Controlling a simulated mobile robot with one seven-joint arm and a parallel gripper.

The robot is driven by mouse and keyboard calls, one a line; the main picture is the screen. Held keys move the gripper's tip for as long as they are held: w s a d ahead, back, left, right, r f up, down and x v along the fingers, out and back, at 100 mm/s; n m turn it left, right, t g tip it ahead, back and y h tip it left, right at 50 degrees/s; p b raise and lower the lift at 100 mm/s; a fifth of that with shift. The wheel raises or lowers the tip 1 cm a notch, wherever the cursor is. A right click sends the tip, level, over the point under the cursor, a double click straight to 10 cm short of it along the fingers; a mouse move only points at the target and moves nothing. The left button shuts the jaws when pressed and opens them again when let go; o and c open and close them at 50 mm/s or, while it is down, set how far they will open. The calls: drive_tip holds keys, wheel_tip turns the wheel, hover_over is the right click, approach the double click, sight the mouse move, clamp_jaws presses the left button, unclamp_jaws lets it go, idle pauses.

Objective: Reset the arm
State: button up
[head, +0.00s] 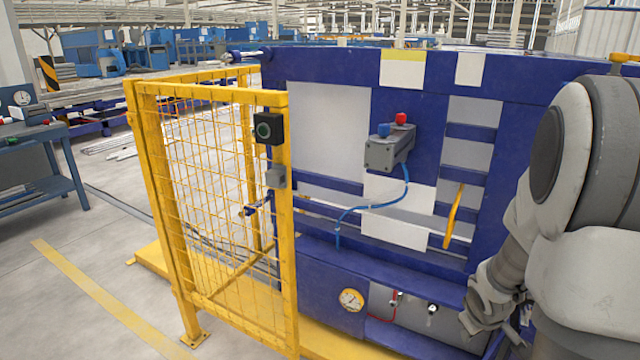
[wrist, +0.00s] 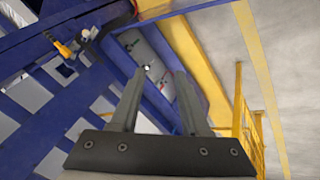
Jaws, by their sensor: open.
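My gripper (wrist: 158,105) shows in the wrist view with its two grey fingers apart and nothing between them. It is open and empty. In the head view my arm stands at the right edge, bent downward, and its lower end reaches toward the bottom right in front of the blue machine (head: 340,270). The fingers cannot be made out in the head view. The blue machine's frame also fills the left of the wrist view (wrist: 40,140).
A yellow mesh fence (head: 150,190) with a black button box (head: 268,127) stands left of the machine. A grey control box (head: 388,152) with red and blue buttons sticks out from the machine. A blue workbench (head: 40,180) is at far left. Open floor lies between.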

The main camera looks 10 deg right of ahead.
drive_tip(key=s+a+r+m, duration=0.2)
drive_tip(key=s+a+r, duration=0.1)
drive_tip(key=a+r, duration=0.8)
drive_tip(key=s+a+r+t+y, duration=0.1)
drive_tip(key=s+a+r+y, duration=0.1)
drive_tip(key=s+a+r, duration=0.3)
drive_tip(key=s+a+r+y, duration=0.2)
drive_tip(key=s+a, duration=0.4)
drive_tip(key=a, duration=0.2)
wheel_tip(320, 180, up, 16)
drive_tip(key=p, duration=1.5)
drive_tip(key=shift+w+d+r+p, duration=0.25)
drive_tip(key=shift+w+p, duration=0.1)
drive_tip(key=shift+p, duration=0.05)
drive_tip(key=shift+f, duration=0.1)
